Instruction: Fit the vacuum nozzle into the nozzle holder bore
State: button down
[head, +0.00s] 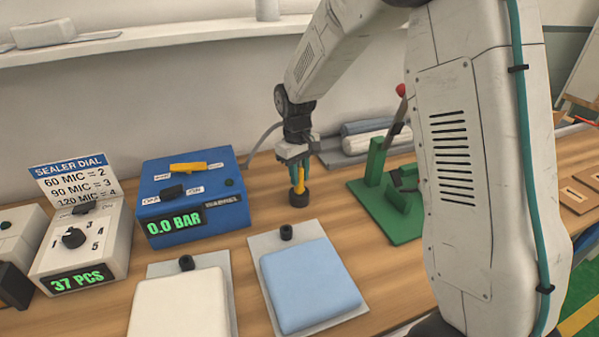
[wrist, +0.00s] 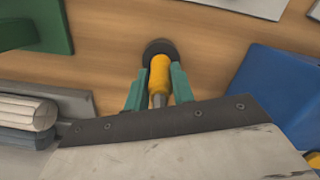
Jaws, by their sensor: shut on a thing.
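My gripper (head: 299,172) is shut on the yellow vacuum nozzle (head: 300,182) and points down at the bench behind the blue bag. In the wrist view the teal fingers of my gripper (wrist: 158,88) lie on both sides of the nozzle (wrist: 159,73), which has a grey metal section between them. The black round nozzle holder (head: 299,199) stands on the wood right under the nozzle; in the wrist view the holder (wrist: 156,46) shows around the nozzle's far end. The nozzle looks upright and lined up with it. The bore is hidden, so I cannot tell how deep the nozzle sits.
A blue vacuum box (head: 190,218) reading 0.0 BAR stands to the left. A green lever press (head: 396,222) stands to the right. White (head: 180,308) and blue (head: 310,285) mattress packs with black ports lie in front. Rolled sheets (head: 370,140) lie behind. Bare wood surrounds the holder.

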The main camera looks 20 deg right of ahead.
jog(key=shift+f, duration=0.15)
jog(key=c, duration=1.1)
grip_release()
jog(key=r, duration=0.7)
jog(key=shift+w+a+r, duration=0.15)
jog(key=shift+w+r, duration=0.1)
jog(key=shift+r, duration=0.1)
jog(key=s+d+r+m, duration=0.1)
jog(key=s+r, duration=0.2)
jog(key=s, duration=0.8)
jog(key=s+d+r+m+t, duration=0.1)
jog(key=s+r, duration=0.3)
jog(key=s, duration=0.8)
jog(key=s+d+r+m+t, duration=0.1)
jog(key=s+r+m, duration=0.1)
jog(key=s, duration=0.9)
jog(key=shift+s+d+r, duration=0.15)
jog(key=shift+s+r, duration=0.05)
jog(key=shift+r, duration=0.45)
